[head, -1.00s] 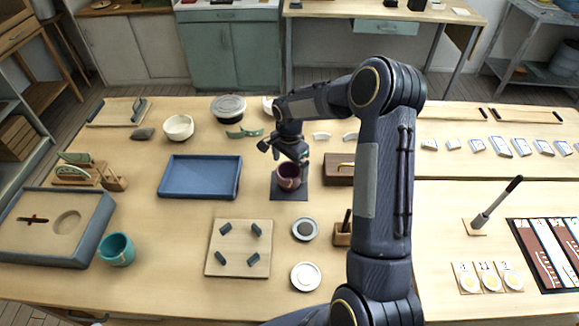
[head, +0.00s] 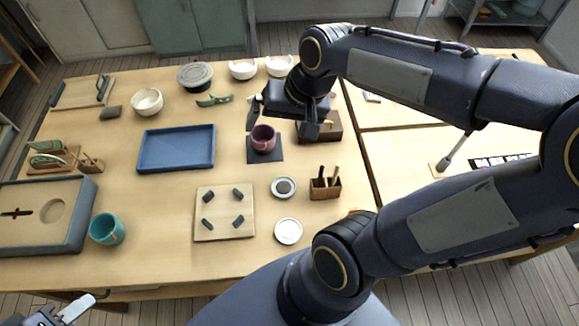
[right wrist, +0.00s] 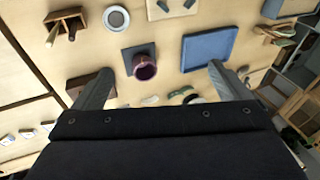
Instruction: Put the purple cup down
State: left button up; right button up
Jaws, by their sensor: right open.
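The purple cup (head: 263,138) stands upright on a small dark square mat (head: 270,158) near the middle of the table. In the right wrist view the cup (right wrist: 146,70) shows on the mat (right wrist: 127,56), beyond the fingers. My right gripper (head: 283,118) is open and empty, behind and a little above the cup, apart from it. Its two fingers are spread wide in the right wrist view (right wrist: 160,75). Part of my left gripper (head: 75,308) shows at the bottom left corner, away from the cup; its jaw opening is unclear.
A blue tray (head: 177,150) lies left of the mat. A wooden box (head: 325,126) is close on the right, partly behind my gripper. A pegged board (head: 224,212), small discs (head: 284,188) and a brush holder (head: 325,188) are in front. A teal cup (head: 107,229) stands front left.

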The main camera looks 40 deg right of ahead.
jog(key=s+a+n, duration=0.2)
jog(key=s, duration=0.2)
jog(key=s+a+f+n+t+y, duration=0.1)
jog(key=s+a+n, duration=0.1)
jog(key=s, duration=0.3)
jog(key=shift+a+f+n+t, duration=0.15)
jog(key=shift+a+n+t, duration=0.15)
jog(key=shift+a, duration=0.05)
jog(key=shift+s, duration=0.1)
notch_tip(320, 180, down, 3)
jog(key=b, duration=0.2)
jog(key=shift+r+b, duration=0.2)
jog(key=shift+b, duration=0.1)
